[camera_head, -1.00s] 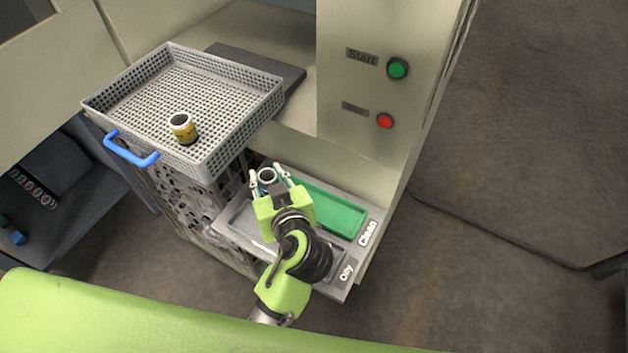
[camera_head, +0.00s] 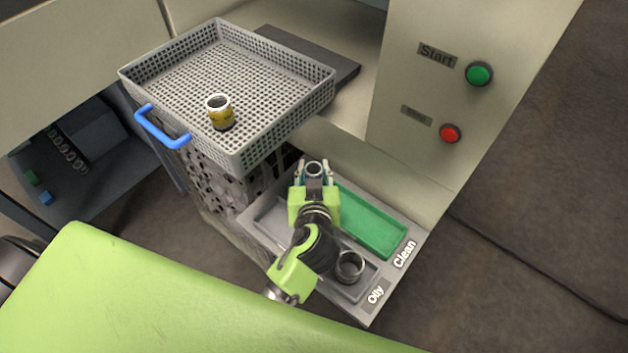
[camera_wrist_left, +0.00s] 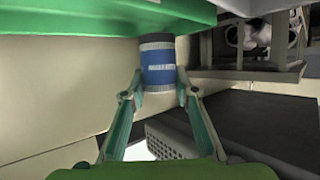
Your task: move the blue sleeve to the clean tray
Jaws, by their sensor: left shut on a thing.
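The blue sleeve (camera_wrist_left: 157,66), a short cylinder with dark bands and a pale label, is between the fingers of my left gripper (camera_wrist_left: 156,94) in the left wrist view. In the head view only its ring-shaped end (camera_head: 314,168) shows between the fingertips of the left gripper (camera_head: 314,172), which is shut on it. The gripper is at the far left end of the green clean tray (camera_head: 372,226), and the sleeve looks held above tray level. Green tray surface (camera_wrist_left: 100,18) crosses the top of the wrist view. My right gripper is not in view.
The grey oily tray (camera_head: 270,222) lies beside the clean one, with a metal ring (camera_head: 349,267) at its near end. A perforated basket (camera_head: 285,68) with a blue handle holds a yellow sleeve (camera_head: 221,112). A panel with green (camera_head: 479,74) and red (camera_head: 450,133) buttons stands right.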

